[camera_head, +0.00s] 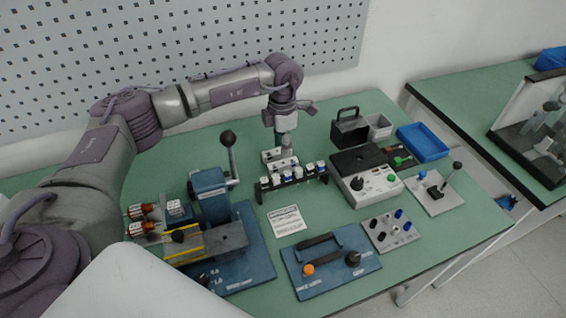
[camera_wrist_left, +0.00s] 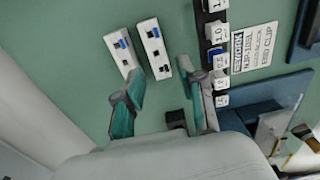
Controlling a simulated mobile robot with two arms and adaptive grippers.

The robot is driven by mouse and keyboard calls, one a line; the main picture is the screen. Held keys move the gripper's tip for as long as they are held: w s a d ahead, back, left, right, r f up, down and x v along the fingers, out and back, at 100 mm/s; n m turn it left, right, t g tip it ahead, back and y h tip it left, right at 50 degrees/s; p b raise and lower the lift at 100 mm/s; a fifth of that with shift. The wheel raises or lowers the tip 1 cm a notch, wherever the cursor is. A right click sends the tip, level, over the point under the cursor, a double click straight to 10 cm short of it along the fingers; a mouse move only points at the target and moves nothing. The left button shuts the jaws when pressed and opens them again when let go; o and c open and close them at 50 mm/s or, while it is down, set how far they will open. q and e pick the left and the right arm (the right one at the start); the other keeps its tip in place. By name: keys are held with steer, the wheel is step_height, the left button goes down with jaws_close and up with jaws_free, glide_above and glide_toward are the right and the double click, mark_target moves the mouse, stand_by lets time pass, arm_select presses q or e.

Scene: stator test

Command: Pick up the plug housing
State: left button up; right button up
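Two white blocks with blue and black inserts lie side by side on the green bench; which one is the plug housing I cannot tell. In the left wrist view they are the left block (camera_wrist_left: 121,47) and the right block (camera_wrist_left: 153,48). In the head view the white blocks (camera_head: 270,155) are partly hidden by my left gripper (camera_head: 287,148), which points down over them. In the wrist view its teal fingers (camera_wrist_left: 158,88) are spread apart with nothing between them. The right block's lower end lies near the gap between the fingertips. My right gripper is not in view.
A black rack (camera_head: 292,182) with white numbered blocks stands close beside. A blue fixture with a lever (camera_head: 210,195) is left, a grey control box (camera_head: 366,182) right, and a white label card (camera_head: 286,221) in front. A blue tray (camera_head: 422,142) lies at the back right.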

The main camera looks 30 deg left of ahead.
mark_target(281, 164)
arm_select(q)
step_height(281, 164, down, 3)
steer(key=shift+r, duration=0.2)
steer(key=shift+w+f, duration=0.15)
steer(key=shift+f, duration=0.15)
steer(key=shift+a+f+p, duration=0.15)
steer(key=shift+f+p, duration=0.5)
steer(key=shift+f, duration=0.05)
step_height(281, 164, down, 3)
steer(key=shift+f+p, duration=0.2)
steer(key=shift+p, duration=0.2)
steer(key=shift+f, duration=0.2)
jaws_close()
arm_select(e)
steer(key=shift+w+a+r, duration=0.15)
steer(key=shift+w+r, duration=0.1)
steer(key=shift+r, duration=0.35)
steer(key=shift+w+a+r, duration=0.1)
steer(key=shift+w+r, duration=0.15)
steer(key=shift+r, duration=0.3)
